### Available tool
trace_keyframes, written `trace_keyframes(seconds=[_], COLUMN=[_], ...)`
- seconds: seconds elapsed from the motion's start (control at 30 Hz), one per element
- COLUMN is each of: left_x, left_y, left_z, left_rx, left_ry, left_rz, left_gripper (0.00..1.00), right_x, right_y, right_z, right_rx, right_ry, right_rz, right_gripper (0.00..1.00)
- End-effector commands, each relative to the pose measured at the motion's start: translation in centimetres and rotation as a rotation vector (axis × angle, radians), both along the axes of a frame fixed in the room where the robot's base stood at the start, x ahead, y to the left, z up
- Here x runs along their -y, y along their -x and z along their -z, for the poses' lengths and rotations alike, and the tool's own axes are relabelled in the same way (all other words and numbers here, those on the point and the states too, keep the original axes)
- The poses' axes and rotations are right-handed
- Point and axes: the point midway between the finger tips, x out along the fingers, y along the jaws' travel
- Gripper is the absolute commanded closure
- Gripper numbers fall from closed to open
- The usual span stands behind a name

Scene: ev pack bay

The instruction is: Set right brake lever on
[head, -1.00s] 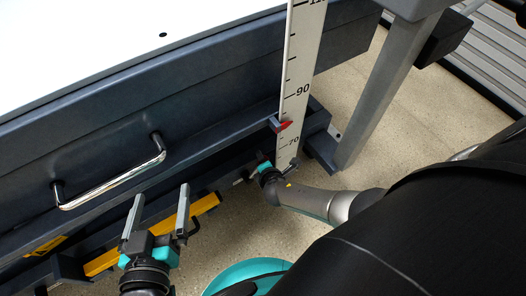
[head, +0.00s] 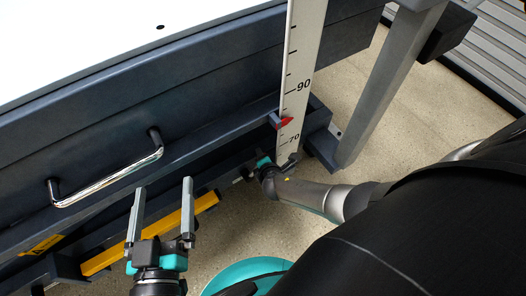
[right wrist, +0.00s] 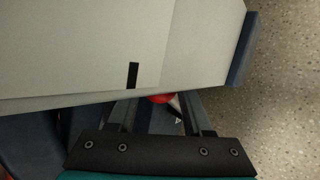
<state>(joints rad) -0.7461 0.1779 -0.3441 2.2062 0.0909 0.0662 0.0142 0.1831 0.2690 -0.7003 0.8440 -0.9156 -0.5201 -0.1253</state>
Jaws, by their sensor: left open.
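In the head view my left gripper (head: 163,185) is open and empty, pointing up the picture in front of a yellow bar (head: 150,235) under the dark bench. My right gripper (head: 267,163) is low beside the foot of the white scale, small and partly hidden by its own wrist. In the right wrist view its two fingers (right wrist: 161,115) stand apart. A small red part (right wrist: 160,98) shows between and beyond them, mostly hidden by a pale panel; I cannot tell whether it is the brake lever. No brake lever is clearly seen in the head view.
A white upright scale (head: 301,70) with a red pointer (head: 284,122) stands at the bench side. A chrome handle (head: 110,178) sticks out of the dark bench front (head: 215,100). A grey post (head: 385,95) stands right. Speckled floor lies open between.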

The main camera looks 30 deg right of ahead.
Motion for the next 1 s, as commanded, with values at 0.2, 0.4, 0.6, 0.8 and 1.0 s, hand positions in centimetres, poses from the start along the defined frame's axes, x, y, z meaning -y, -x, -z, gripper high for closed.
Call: trace_keyframes(seconds=[0.2, 0.4, 0.6, 0.8, 1.0], left_x=[0.0, -0.01, -0.01, -0.02, -0.03], left_y=[-0.01, -0.01, -0.03, -0.03, -0.03], left_z=[0.01, 0.02, 0.04, 0.04, 0.03], left_rx=[-0.001, -0.001, -0.001, -0.001, -0.001], left_ry=[0.0, 0.0, -0.001, -0.001, -0.001], left_rz=[0.0, 0.0, -0.001, -0.001, -0.001], left_gripper=[0.0, 0.0, 0.0, 0.0, 0.0], right_x=[0.01, 0.01, 0.02, 0.04, 0.04], right_y=[0.01, 0.01, 0.02, 0.03, 0.03], right_z=[0.0, 0.01, 0.02, 0.02, 0.02], right_rx=[0.0, 0.0, 0.0, 0.0, -0.001], right_ry=[0.0, 0.0, 0.0, 0.001, 0.001], right_rz=[0.0, 0.0, 0.0, 0.001, 0.001], right_gripper=[0.76, 0.98, 1.0, 1.0, 1.0])
